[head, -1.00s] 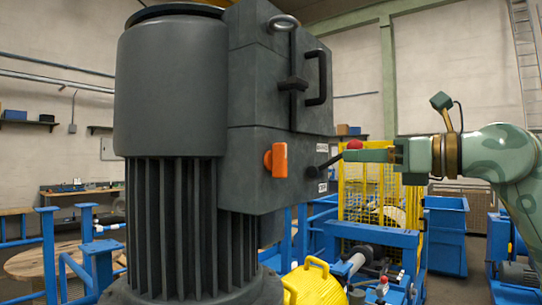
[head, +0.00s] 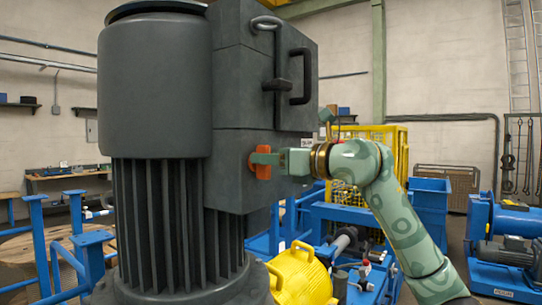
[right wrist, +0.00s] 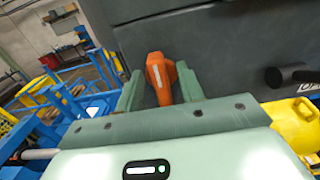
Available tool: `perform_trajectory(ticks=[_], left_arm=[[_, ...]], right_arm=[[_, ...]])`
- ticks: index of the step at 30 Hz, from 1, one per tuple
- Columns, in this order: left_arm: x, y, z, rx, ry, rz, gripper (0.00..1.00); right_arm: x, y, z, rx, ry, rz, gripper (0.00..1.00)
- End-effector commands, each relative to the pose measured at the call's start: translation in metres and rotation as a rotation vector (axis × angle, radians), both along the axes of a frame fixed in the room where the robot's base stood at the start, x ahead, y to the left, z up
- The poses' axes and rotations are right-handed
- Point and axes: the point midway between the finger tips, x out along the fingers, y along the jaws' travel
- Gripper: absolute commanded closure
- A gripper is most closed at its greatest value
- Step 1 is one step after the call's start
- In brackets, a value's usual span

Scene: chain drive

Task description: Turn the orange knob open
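The orange knob (head: 263,170) sits on the front of the dark grey box (head: 240,190) fixed to the big motor. It stands upright in the head view. My right gripper (head: 258,159) is at the knob, and its green fingers partly cover it. In the right wrist view the knob (right wrist: 158,75) lies between the two fingers (right wrist: 160,88). My left gripper is not in view.
Above the knob the box carries a black handle (head: 301,78) and a vertical rod with a latch (head: 277,84). A black lever (right wrist: 290,74) sticks out to the right of the knob. A yellow cover (head: 303,278) and blue frames (head: 430,205) stand lower down.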

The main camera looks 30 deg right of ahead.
Motion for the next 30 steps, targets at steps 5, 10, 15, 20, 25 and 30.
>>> perform_trajectory(ticks=[5,10,15,20,25,30], left_arm=[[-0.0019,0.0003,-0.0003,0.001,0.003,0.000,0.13],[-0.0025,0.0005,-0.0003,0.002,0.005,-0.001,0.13],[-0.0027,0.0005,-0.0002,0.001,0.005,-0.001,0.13],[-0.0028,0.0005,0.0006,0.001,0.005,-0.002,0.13],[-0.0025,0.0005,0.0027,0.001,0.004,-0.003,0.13],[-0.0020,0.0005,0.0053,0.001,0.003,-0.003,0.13]], right_arm=[[-0.0001,0.0000,-0.0002,0.000,0.000,0.000,0.65],[-0.0003,-0.0001,-0.0002,0.000,0.000,0.000,1.00],[-0.0003,-0.0002,-0.0002,0.004,0.002,0.000,1.00],[-0.0002,-0.0005,0.0000,0.029,0.013,0.001,1.00],[0.0003,-0.0013,0.0002,0.103,0.045,0.001,1.00],[0.0009,-0.0027,0.0003,0.224,0.094,0.001,1.00]])
